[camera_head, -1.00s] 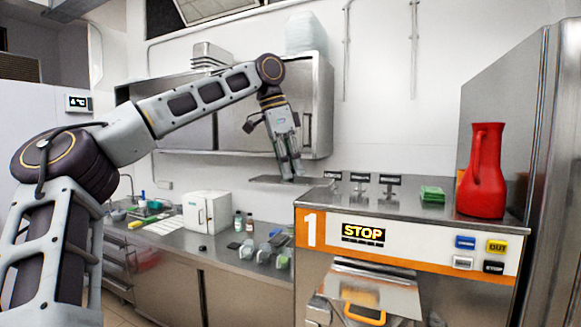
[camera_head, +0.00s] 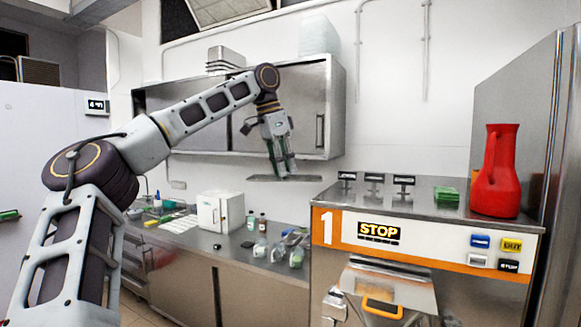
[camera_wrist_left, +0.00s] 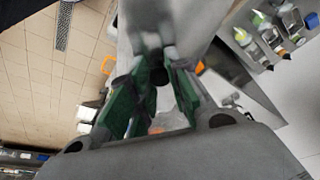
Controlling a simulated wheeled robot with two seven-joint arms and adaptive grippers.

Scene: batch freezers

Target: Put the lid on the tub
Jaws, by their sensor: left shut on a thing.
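My left gripper (camera_head: 283,172) points down with its green fingers shut on a thin flat grey lid (camera_head: 310,178). The lid is held level, seen nearly edge-on, in the air above the back counter and left of the freezer top. In the left wrist view, the green fingers (camera_wrist_left: 157,85) show close up, with a blurred grey surface (camera_wrist_left: 185,22) beyond them that may be the lid. I cannot make out the tub in either view. My right gripper is not in view.
The batch freezer (camera_head: 395,235) stands at the right, with a red jug (camera_head: 495,175) and a green stack (camera_head: 446,194) on top. The back counter (camera_head: 265,262) bears a white box (camera_head: 220,211) and several bottles. A steel wall cabinet (camera_head: 310,105) hangs behind the gripper.

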